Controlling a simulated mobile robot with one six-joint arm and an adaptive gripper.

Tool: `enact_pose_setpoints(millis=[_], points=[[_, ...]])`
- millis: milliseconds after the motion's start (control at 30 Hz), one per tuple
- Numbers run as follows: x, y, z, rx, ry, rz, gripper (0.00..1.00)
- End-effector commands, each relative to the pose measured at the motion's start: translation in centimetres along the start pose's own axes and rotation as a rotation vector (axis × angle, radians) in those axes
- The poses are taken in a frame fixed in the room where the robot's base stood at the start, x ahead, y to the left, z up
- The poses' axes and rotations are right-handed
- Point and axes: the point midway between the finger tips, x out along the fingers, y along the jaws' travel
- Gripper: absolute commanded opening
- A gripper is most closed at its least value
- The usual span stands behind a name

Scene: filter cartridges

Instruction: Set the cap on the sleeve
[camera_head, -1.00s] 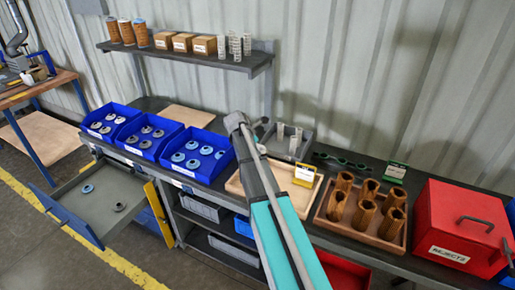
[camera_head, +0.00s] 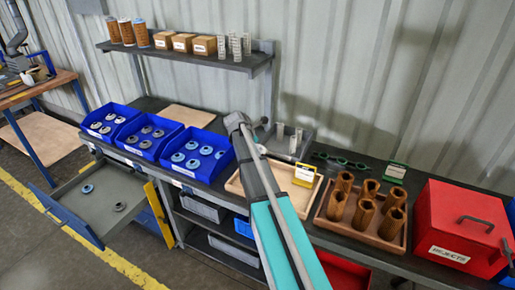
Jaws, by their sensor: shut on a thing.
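My arm reaches over the bench, and its wrist hides most of my gripper (camera_head: 264,125). The little of the gripper that shows is beside a grey tray at the back of the bench. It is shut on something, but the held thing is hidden. Round caps, some blue (camera_head: 192,145) and some grey (camera_head: 147,130), lie in blue bins. A blue cap (camera_head: 87,189) and a grey cap (camera_head: 119,206) lie in the open drawer. Brown pleated sleeves (camera_head: 366,189) stand upright in a wooden tray (camera_head: 330,231). I cannot tell which sleeve is meant.
Pale metal tubes (camera_head: 298,137) stand in the grey tray. A shallow wooden tray (camera_head: 234,185) with a yellow-framed card (camera_head: 304,175) lies partly behind my arm. Green rings (camera_head: 341,162) lie farther right. A red REJECTS box (camera_head: 457,215) stands at the right. The drawer (camera_head: 100,215) sticks out left.

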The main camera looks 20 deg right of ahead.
Motion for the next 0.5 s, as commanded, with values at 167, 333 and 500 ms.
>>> enact_pose_setpoints(millis=[167, 333, 500], points=[[0.19, 0.0, -0.14, 0.0, 0.0, 0.0, 0.63], [0.35, 0.0, -0.24, 0.0, 0.0, 0.0, 0.63], [0.5, 0.01, -0.33, 0.0, 0.0, 0.0, 0.63]])
